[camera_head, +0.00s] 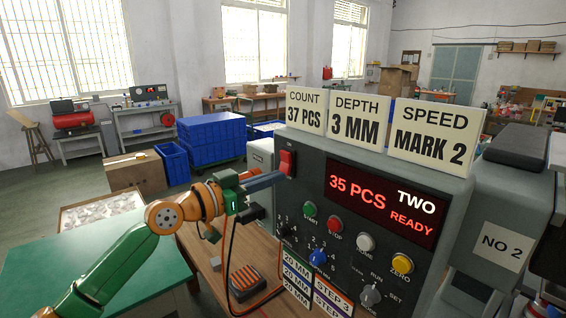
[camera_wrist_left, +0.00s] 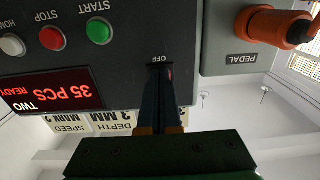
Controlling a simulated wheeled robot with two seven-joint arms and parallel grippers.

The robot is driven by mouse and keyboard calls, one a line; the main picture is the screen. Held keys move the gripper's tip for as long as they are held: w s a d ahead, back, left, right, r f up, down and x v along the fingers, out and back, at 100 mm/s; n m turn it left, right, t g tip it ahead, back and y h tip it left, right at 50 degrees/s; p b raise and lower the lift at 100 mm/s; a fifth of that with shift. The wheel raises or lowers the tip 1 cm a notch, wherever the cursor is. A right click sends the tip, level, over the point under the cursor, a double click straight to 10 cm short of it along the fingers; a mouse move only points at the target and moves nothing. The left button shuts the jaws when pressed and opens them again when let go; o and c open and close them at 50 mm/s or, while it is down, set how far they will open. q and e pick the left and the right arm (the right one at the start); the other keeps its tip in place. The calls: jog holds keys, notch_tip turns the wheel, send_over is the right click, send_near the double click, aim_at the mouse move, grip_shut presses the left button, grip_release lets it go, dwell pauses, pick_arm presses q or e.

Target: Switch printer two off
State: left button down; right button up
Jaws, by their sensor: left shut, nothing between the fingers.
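Printer two (camera_head: 318,165) is a dark grey control panel at the right of the head view. Its display (camera_head: 382,205) is lit and reads "35 PCS TWO READY"; it also shows lit in the left wrist view (camera_wrist_left: 52,92). The red power switch (camera_head: 287,161) sits at the panel's upper left. In the upside-down wrist view an OFF label (camera_wrist_left: 161,59) stands by it, and only a sliver of red shows. My left gripper (camera_head: 281,175) is shut and empty, its tips at the switch's lower part; I cannot tell if they touch. My right gripper is not in view.
Start (camera_head: 309,209), stop (camera_head: 335,224), home and zero buttons and several knobs lie on the same panel. Cards stand on top. A wooden table (camera_head: 190,243) holds a pedal-like block (camera_head: 245,283).

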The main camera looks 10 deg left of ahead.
pick_arm(q)
jog(key=b+v, duration=0.6)
jog(key=v, duration=0.4)
jog(key=shift+s+a, duration=0.2)
jog(key=shift+a, duration=0.1)
